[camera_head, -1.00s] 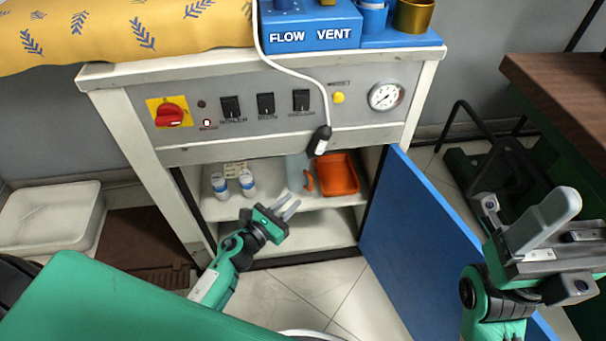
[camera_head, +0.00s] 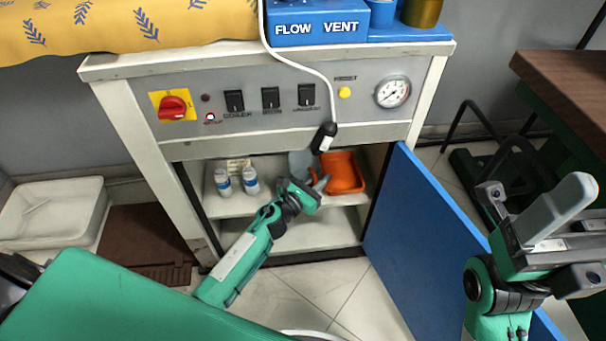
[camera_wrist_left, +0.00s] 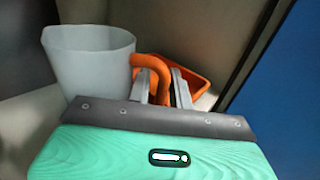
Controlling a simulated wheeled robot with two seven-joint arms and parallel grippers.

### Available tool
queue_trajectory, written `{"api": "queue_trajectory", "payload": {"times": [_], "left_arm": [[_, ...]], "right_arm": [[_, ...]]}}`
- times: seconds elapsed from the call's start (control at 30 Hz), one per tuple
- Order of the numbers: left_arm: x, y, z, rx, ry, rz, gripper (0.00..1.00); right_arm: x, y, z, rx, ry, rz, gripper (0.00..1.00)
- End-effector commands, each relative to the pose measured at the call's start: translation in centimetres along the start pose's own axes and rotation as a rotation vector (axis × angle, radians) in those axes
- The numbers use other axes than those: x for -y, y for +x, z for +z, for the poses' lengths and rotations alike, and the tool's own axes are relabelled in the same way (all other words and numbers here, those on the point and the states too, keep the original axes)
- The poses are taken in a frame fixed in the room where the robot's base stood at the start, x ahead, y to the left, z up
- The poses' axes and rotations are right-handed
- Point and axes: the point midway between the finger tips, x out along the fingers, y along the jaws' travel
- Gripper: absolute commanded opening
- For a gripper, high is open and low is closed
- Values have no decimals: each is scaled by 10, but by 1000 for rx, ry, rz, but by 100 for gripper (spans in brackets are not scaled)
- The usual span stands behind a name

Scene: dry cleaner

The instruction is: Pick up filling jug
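The filling jug is a translucent whitish jug with an orange handle. In the head view the jug (camera_head: 299,162) stands on the cabinet's upper shelf, partly hidden by my left gripper. The left wrist view shows the jug (camera_wrist_left: 88,62) upright, its handle (camera_wrist_left: 152,70) on the right side. My left gripper (camera_head: 322,183) is at the shelf, close to the handle. In the left wrist view its fingers (camera_wrist_left: 160,84) are apart, with the handle showing between and beyond them. I cannot tell if they touch it. My right gripper (camera_head: 570,205) is at the right, away from the cabinet; its finger gap is unclear.
An orange tray (camera_head: 345,172) sits right of the jug. Two small white-and-blue bottles (camera_head: 236,182) stand left on the shelf. The blue cabinet door (camera_head: 425,245) is open on the right. A cable end (camera_head: 323,137) hangs in front of the opening.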

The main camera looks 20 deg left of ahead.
Motion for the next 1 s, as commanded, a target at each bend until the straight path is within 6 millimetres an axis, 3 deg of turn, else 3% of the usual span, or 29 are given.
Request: {"api": "queue_trajectory", "payload": {"times": [0.2,0.3,1.0], "left_arm": [[0,0,0,0,-1,0,19],[0,0,0,0,-1,0,0],[0,0,11,1,0,-1,0]], "right_arm": [[0,2,0,-6,2,8,87],[0,1,0,-4,2,9,87],[-2,1,-1,10,-6,-2,87]]}}
